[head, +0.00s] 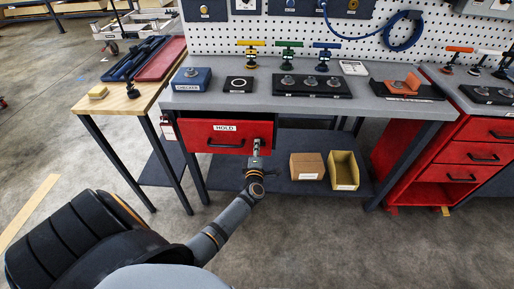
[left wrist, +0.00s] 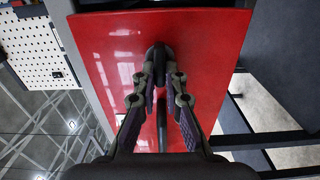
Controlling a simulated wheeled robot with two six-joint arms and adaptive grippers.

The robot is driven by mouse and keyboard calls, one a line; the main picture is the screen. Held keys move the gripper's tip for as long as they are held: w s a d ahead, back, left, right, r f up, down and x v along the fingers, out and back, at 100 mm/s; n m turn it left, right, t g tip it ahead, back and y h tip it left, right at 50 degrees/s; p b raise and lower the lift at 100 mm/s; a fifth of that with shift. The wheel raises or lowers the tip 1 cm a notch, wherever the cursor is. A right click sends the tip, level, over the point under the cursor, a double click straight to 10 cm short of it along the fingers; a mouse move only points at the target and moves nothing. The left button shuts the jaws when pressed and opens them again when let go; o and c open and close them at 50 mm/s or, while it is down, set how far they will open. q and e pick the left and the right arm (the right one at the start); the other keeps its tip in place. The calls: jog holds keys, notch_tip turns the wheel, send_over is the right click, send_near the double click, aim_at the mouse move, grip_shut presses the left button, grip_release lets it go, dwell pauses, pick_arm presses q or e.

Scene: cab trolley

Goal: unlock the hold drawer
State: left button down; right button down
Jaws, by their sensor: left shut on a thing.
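The hold drawer (head: 190,133) is a red drawer under the grey bench, with a white HOLD label (head: 225,127) and a dark bar handle (head: 226,145). It appears closed. My left gripper (head: 257,150) is at the right part of its front. In the left wrist view the red drawer front (left wrist: 210,60) fills the middle. There my left gripper (left wrist: 160,80) is shut on a small dark rounded piece (left wrist: 157,53) at the drawer front; whether it is a key or a lock knob I cannot tell. The fingers hide part of it. My right gripper is not in view.
On the bench are a blue CHECKER box (head: 192,79), a black plate with a ring (head: 239,85) and a black board with several round pieces (head: 335,89). Cardboard (head: 307,166) and yellow (head: 343,170) boxes stand on the lower shelf. Red drawers (head: 478,155) stand right.

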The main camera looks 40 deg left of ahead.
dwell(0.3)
pick_arm(q)
jog(key=c, duration=1.4)
grip_release()
jog(key=v, duration=1.2)
jog(key=shift+s, duration=0.1)
